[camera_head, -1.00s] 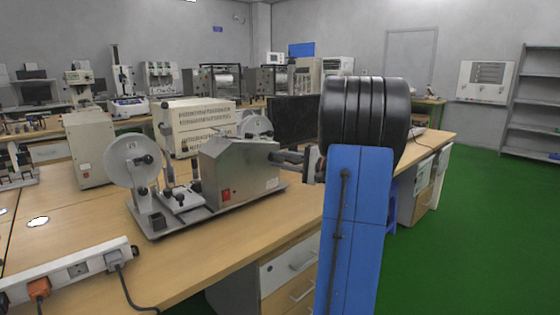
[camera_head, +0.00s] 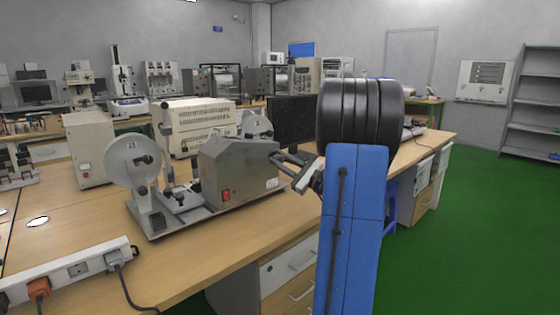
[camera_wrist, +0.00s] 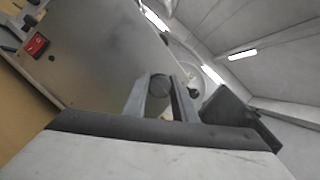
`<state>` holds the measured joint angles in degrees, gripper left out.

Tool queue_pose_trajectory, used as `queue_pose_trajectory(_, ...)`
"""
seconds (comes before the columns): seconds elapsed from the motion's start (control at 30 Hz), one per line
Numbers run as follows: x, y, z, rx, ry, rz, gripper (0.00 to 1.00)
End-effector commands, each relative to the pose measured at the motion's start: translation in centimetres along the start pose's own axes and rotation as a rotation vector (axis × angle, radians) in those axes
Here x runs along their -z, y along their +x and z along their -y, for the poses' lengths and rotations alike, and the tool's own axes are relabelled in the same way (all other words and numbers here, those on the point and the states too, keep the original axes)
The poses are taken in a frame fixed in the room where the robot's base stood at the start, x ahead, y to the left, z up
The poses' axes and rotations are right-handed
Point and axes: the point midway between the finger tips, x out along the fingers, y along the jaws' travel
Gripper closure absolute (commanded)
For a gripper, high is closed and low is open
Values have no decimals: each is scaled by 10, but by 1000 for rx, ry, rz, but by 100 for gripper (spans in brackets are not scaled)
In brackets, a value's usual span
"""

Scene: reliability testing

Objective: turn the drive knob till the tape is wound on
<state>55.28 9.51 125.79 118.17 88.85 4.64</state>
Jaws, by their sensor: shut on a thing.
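The tape winding machine stands on the wooden bench in the head view, with a grey metal drive box (camera_head: 238,172), a white left reel (camera_head: 128,160) and a second white reel (camera_head: 258,128) partly hidden behind the box. The drive knob (camera_wrist: 160,86) is a dark round piece between my fingertips in the wrist view. My gripper (camera_head: 279,154) reaches the box's right side and is shut on the knob. It also shows in the wrist view (camera_wrist: 162,92), fingers on both sides of the knob. The knob is hidden in the head view. I cannot make out the tape clearly.
A red switch (camera_head: 226,195) is on the box front. A beige instrument (camera_head: 198,125) and a black monitor (camera_head: 292,122) stand behind the machine. A power strip (camera_head: 75,268) with plugs and cables lies at the front left. Bare bench lies in front of the machine.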

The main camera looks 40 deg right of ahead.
Motion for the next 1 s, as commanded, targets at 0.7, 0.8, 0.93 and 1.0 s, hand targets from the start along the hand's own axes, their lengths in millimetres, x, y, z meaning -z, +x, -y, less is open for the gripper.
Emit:
queue_pose_trajectory(0.7, 2, -1, -1, 69, 170, -4, 98)
queue_pose_trajectory(0.8, 2, -1, -1, 69, 169, -4, 98)
queue_pose_trajectory(0.93, 2, -1, -1, 69, 169, -4, 71)
queue_pose_trajectory(1.0, 2, -1, -1, 69, 168, -4, 57)
